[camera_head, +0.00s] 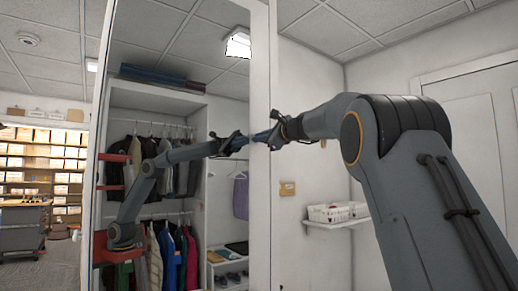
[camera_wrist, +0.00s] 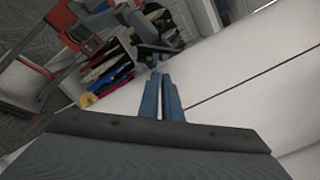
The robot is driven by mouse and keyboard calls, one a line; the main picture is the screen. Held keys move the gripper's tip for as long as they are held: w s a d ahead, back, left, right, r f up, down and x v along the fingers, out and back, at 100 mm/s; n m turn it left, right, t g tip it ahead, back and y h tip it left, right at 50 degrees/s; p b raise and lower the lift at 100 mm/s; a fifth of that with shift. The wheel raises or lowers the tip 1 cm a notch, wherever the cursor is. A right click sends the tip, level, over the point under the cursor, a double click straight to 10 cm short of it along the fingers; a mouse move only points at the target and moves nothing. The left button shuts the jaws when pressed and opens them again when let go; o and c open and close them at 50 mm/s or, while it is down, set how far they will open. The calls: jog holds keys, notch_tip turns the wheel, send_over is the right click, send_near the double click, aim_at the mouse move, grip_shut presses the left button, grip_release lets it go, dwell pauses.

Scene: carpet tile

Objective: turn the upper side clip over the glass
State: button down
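The glass (camera_head: 222,45) is a tall mirror panel in a white frame, left of my arm in the head view. It reflects my arm and a wardrobe. My gripper (camera_head: 270,138) is at the panel's right frame edge, at about mid-height of the picture. In the wrist view the two blue fingers of my gripper (camera_wrist: 160,78) lie close together with a narrow gap, their tips near the pale surface. A small grey bit shows at the tips, too blurred to name. I cannot make out the upper side clip, nor whether the fingers hold it.
A white shelf with baskets (camera_head: 337,212) is on the wall behind, right of the mirror. A small tan plate (camera_head: 287,188) is on that wall. A white door (camera_head: 480,120) stands at the right.

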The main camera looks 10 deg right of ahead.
jog(key=shift+f+n+b, duration=0.1)
jog(key=shift+n+b, duration=2.85)
jog(key=shift+n, duration=0.85)
jog(key=c, duration=2)
grip_release()
jog(key=b+v, duration=0.3)
jog(key=v, duration=0.4)
jog(key=shift+s+d, duration=0.1)
jog(key=shift+s, duration=0.25)
